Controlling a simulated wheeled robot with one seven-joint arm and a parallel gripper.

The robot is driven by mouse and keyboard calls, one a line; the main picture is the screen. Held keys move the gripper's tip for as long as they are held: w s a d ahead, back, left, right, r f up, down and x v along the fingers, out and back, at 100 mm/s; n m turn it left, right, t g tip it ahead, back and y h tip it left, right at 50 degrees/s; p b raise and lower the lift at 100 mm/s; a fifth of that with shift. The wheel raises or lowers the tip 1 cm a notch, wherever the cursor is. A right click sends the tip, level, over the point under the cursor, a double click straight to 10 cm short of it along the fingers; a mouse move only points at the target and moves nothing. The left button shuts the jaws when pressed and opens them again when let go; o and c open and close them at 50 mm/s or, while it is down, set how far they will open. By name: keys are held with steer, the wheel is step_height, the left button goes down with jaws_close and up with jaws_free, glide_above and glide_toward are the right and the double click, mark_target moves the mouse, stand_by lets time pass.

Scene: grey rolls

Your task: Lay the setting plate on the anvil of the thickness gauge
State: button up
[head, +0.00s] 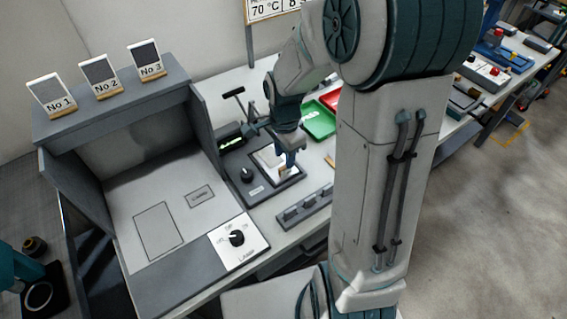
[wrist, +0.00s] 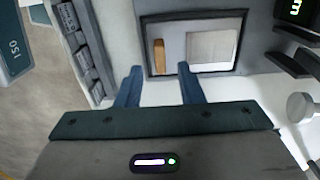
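My gripper (wrist: 159,70) is open, its two blue fingers apart with nothing touching them. In the head view my gripper (head: 287,165) is low over a dark-framed tray (head: 297,180). In the wrist view the tray (wrist: 193,14) holds a tan strip (wrist: 159,57) and a light grey square plate (wrist: 212,50), probably the setting plate. The strip appears between the fingertips, the square to their right. A unit with a display (head: 230,140) and a black T-shaped handle (head: 233,93) stands behind the tray, probably the thickness gauge. Its anvil cannot be made out.
A grey lamp booth (head: 119,106) stands left, with three number cards on top. Green (head: 318,122) and red (head: 330,98) bins lie behind my arm. A grey slotted rack (head: 304,207) lies in front of the tray. My arm hides part of the bench.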

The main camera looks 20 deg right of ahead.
step_height(320, 180, up, 6)
steer(key=s+r+n+t, duration=0.1)
steer(key=s+r+n, duration=0.2)
steer(key=s+n, duration=0.4)
steer(key=s+r+n+t, duration=0.2)
steer(key=s+r+n, duration=0.1)
steer(key=s+n, duration=0.4)
steer(key=shift+a+r, duration=0.15)
steer(key=shift+r, duration=0.15)
